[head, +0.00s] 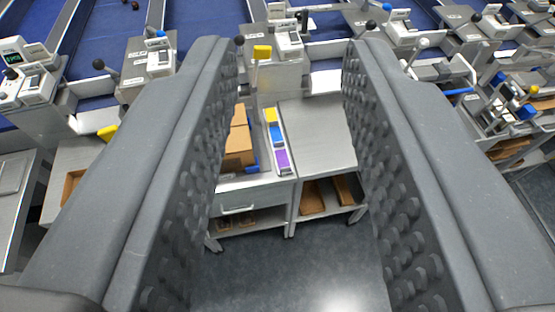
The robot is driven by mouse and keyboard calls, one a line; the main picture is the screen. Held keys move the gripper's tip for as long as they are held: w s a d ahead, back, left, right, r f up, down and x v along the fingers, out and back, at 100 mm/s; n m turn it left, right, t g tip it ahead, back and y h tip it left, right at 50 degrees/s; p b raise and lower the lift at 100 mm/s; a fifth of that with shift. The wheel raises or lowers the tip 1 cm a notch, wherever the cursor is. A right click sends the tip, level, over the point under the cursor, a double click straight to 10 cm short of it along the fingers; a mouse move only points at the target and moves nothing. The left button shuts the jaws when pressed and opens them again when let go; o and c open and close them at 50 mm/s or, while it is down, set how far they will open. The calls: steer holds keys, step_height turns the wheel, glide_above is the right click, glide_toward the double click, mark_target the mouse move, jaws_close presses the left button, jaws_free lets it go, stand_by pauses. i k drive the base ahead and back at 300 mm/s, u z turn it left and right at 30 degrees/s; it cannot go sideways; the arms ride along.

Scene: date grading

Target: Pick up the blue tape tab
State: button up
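My gripper (293,52) is open and empty, with its two grey padded fingers wide apart at left and right. Between them, farther off and below, is a grey work table. On it lies a narrow white holder (288,172) with a yellow piece (271,115), a blue piece (277,134) and a purple piece (282,158) in a row. The blue piece, in the middle, looks like the blue tape tab. No finger touches it. Another small blue item (251,160) stands left of the holder beside brown boxes; I cannot tell what it is.
Brown boxes (239,140) stand left of the holder. The table top (315,135) is bare to the right. Grey machines with levers (280,50) line the back, before blue conveyor belts (210,18). A drawer and a lower shelf are under the table. Open floor (290,270) lies in front.

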mark_target(275, 132)
steer(key=u, duration=0.4)
steer(key=i, duration=0.95)
steer(key=z, duration=0.05)
